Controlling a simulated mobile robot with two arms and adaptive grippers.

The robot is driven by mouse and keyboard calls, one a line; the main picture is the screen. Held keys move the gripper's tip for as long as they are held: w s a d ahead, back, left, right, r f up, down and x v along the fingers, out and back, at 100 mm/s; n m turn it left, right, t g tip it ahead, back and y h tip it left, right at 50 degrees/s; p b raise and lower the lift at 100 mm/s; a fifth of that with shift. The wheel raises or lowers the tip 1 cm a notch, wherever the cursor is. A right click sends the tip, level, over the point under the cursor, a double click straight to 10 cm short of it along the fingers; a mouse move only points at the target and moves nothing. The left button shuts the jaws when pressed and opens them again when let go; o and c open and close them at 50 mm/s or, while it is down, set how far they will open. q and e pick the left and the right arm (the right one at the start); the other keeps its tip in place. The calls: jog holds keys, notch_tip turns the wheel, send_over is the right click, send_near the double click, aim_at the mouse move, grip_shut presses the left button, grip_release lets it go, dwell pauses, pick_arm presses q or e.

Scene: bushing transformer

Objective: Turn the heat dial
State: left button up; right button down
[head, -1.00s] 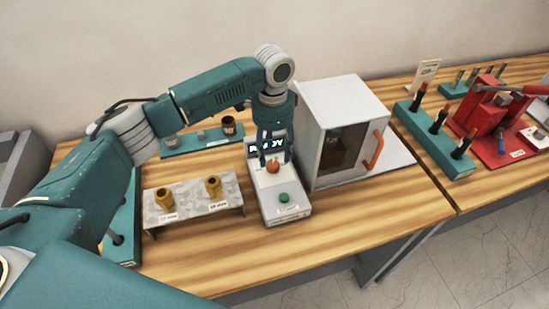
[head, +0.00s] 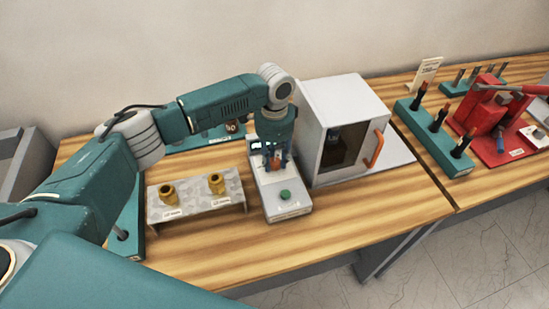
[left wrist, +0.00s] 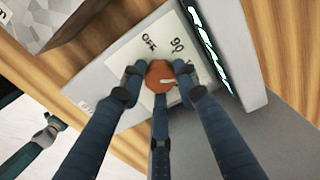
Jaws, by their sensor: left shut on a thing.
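The orange-red heat dial (left wrist: 160,74) sits on the pale top plate of the white control box (head: 291,208). My left gripper (head: 273,162) comes down over the box from above. Its blue fingers (left wrist: 159,85) are closed around the dial, and they hide most of it in the head view. A green button (head: 286,194) is on the box in front of the dial. My right gripper is not in view.
A white oven with an orange handle (head: 374,148) stands close to the right of the box. A grey stand (head: 194,207) with two brass bushings is to the left. Red equipment (head: 487,118) and a teal rack (head: 459,165) are farther right. The table front is clear.

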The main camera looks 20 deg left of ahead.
aim_at(274, 161)
pick_arm(q)
jog(key=shift+r+n+p, duration=0.2)
jog(key=shift+n+p, duration=0.1)
jog(key=shift+p, duration=0.4)
jog(key=shift+f, duration=0.15)
jog(key=o, duration=1.2)
jog(key=shift+c, duration=0.2)
notch_tip(274, 161, up, 12)
